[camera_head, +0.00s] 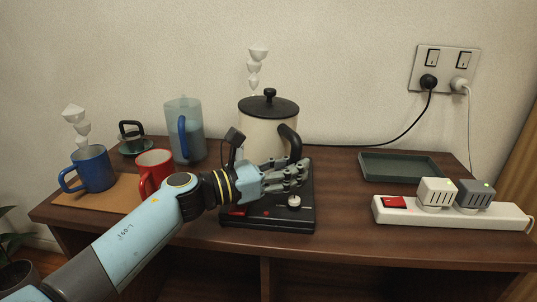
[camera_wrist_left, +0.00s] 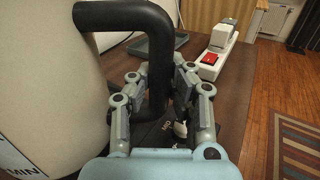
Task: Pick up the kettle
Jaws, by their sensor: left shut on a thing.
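The kettle (camera_head: 262,133) is cream with a black lid and a black handle (camera_head: 291,141). It stands upright at the back of a black base (camera_head: 270,220) with a knob and a red switch. My left gripper (camera_head: 296,172) is in front of the kettle at its handle. In the left wrist view, the fingers of my left gripper (camera_wrist_left: 165,85) are on both sides of the lower part of the black handle (camera_wrist_left: 158,60), shut on it. The cream kettle body (camera_wrist_left: 40,80) fills the left of that view. My right gripper is in neither view.
A blue mug (camera_head: 95,169), a red mug (camera_head: 152,164) and a jug with a blue handle (camera_head: 190,125) stand left of the kettle. A dark tray (camera_head: 402,181) and a white power strip (camera_head: 455,221) with two plugged adapters are at the right. A black cable runs to the wall socket.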

